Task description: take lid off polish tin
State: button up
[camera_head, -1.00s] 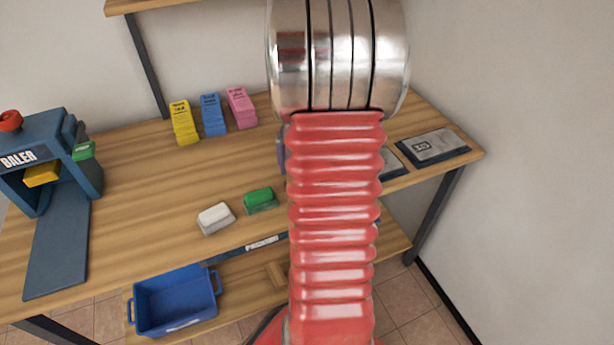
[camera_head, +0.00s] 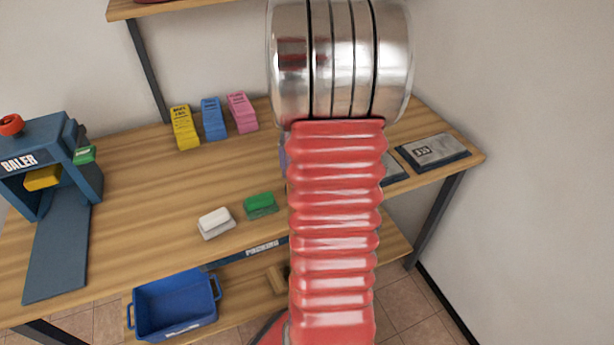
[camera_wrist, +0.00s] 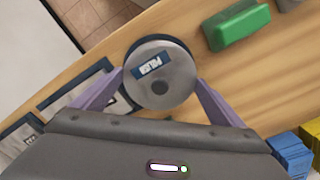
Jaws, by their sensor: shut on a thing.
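The polish tin shows in the wrist view as a round grey lid (camera_wrist: 165,85) with a blue POLISH label, and a dark blue edge shows past its far side. My gripper (camera_wrist: 161,82) has its two purple fingers on either side of the lid, shut on it. I cannot tell from this angle whether the lid is apart from the tin body below. In the head view my red arm hides the tin and nearly all of the gripper.
The wooden workbench (camera_head: 145,190) holds a green block (camera_head: 261,204), a white block (camera_head: 215,222), upright yellow, blue and pink boxes (camera_head: 213,118), and a baler (camera_head: 45,170) at left. Grey framed pads (camera_head: 434,151) lie at right. A blue bin (camera_head: 174,305) sits on the lower shelf.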

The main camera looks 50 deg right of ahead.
notch_tip(320, 180, up, 9)
jog(key=shift+r, duration=0.15)
dwell(0.7)
jog(key=w+a+f+n, duration=0.2)
jog(key=w+a+n, duration=0.1)
jog(key=w+a, duration=0.4)
jog(key=w+a+f+n, duration=0.3)
jog(key=w+a, duration=0.4)
jog(key=a, duration=0.3)
jog(key=w+a+f+n, duration=0.2)
jog(key=w+a+n, duration=0.2)
jog(key=w+a, duration=0.4)
jog(key=shift+w+a+f+n, duration=0.1)
jog(key=shift+a+f+n, duration=0.2)
jog(key=shift+a, duration=0.25)
jog(key=w+a+n, duration=0.1)
jog(key=a, duration=0.2)
jog(key=a+f+n, duration=0.1)
jog(key=a, duration=0.3)
jog(key=w+a+f+n, duration=0.1)
jog(key=a, duration=0.2)
jog(key=shift+w+a+f, duration=0.2)
jog(key=shift+w+a, duration=0.1)
jog(key=shift+a, duration=0.05)
jog(key=shift+s, duration=0.1)
